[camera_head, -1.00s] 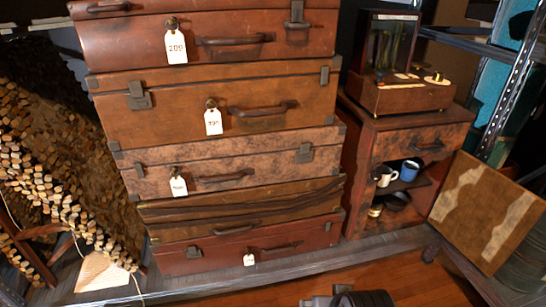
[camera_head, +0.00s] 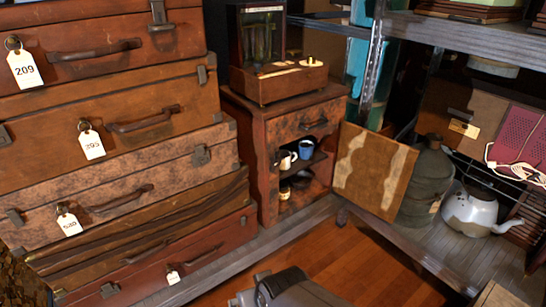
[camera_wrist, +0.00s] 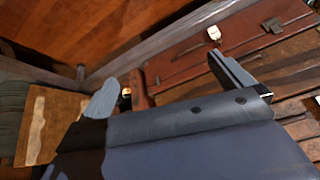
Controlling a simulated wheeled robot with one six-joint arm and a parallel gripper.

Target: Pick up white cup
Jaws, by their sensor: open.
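The white cup (camera_head: 286,160) stands on the open shelf of a small wooden cabinet (camera_head: 268,195), beside a blue mug (camera_head: 306,149). In the wrist view my gripper (camera_wrist: 165,85) has its two fingers spread wide apart with nothing between them. In the head view only part of my arm shows at the bottom, low in front of the cabinet and well apart from the cup. I cannot make out the cup in the wrist view.
Stacked suitcases (camera_head: 120,125) with tags stand left of the cabinet. A wooden box (camera_head: 278,80) sits on top. A grey ledge (camera_head: 290,230) runs in front; the wooden floor is clear.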

